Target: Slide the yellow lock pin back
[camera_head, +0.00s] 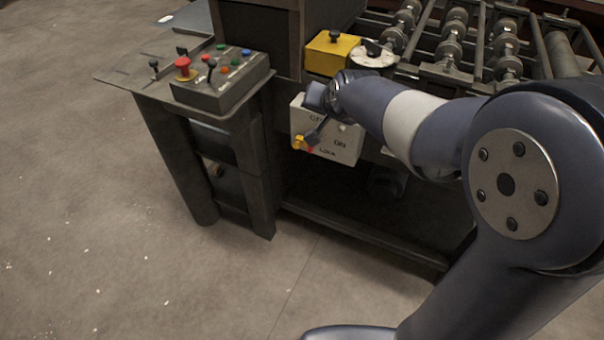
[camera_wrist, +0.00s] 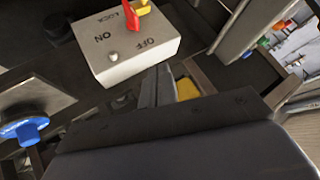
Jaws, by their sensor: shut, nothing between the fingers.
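The yellow lock pin (camera_head: 298,142) sits at the lower left of a white switch box (camera_head: 345,143) marked OFF, ON and LOCK. A small red part (camera_head: 309,149) is right beside the pin. In the wrist view the yellow pin (camera_wrist: 143,8) shows at the top edge, partly cut off, next to the red lever (camera_wrist: 130,16) on the box (camera_wrist: 128,52). My gripper (camera_head: 314,136) is shut and empty, in front of the box near the pin in the head view. In the wrist view its dark fingers (camera_wrist: 156,86) appear below the box; contact with the pin cannot be told.
A control panel (camera_head: 222,83) with a red mushroom button (camera_head: 183,67) stands on the bench at left. A yellow block (camera_head: 331,53) sits above the switch box, beside rollers (camera_head: 452,45). In the wrist view a blue knob (camera_wrist: 24,130) is at lower left. The floor at left is clear.

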